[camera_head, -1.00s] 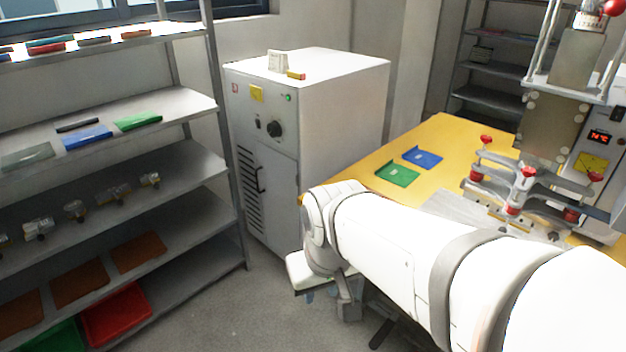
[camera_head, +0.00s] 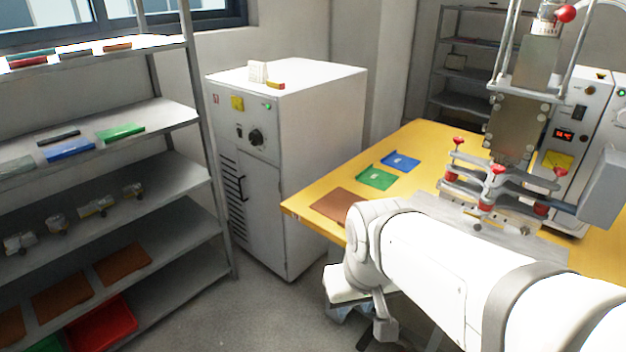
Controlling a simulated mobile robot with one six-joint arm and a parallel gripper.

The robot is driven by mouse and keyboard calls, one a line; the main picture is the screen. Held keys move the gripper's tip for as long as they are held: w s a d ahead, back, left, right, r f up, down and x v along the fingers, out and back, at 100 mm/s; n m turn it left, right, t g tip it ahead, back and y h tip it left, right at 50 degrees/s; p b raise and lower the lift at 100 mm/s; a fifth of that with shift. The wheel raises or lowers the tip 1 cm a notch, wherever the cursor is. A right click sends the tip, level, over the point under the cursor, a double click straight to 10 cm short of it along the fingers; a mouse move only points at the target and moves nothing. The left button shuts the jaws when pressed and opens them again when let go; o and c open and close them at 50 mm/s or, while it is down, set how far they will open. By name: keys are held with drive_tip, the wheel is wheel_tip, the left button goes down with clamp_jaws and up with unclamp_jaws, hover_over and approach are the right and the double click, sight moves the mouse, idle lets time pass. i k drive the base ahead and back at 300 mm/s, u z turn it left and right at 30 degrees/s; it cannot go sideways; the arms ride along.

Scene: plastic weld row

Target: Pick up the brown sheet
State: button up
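A flat brown sheet (camera_head: 335,204) lies on the yellow table (camera_head: 305,212) near its left corner, left of my arm. My arm's elbow partly covers its right side in the picture. More brown sheets (camera_head: 122,263) lie on a lower shelf at the left. My arm reaches in from the lower right and bends down at the table's front edge. My gripper (camera_head: 350,308) seems to be the small part low beside the table, apart from the sheet. Its fingers are too small and hidden to read.
A green part (camera_head: 376,179) and a blue part (camera_head: 400,161) lie on the table beyond the sheet. A welding press with red-knobbed clamps (camera_head: 498,170) stands to the right. A grey cabinet (camera_head: 320,130) stands behind the table's left end. Bare floor lies front left.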

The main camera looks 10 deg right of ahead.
sight(335, 205)
drive_tip(key=u, duration=0.05)
drive_tip(key=i, duration=1)
drive_tip(key=z, duration=0.05)
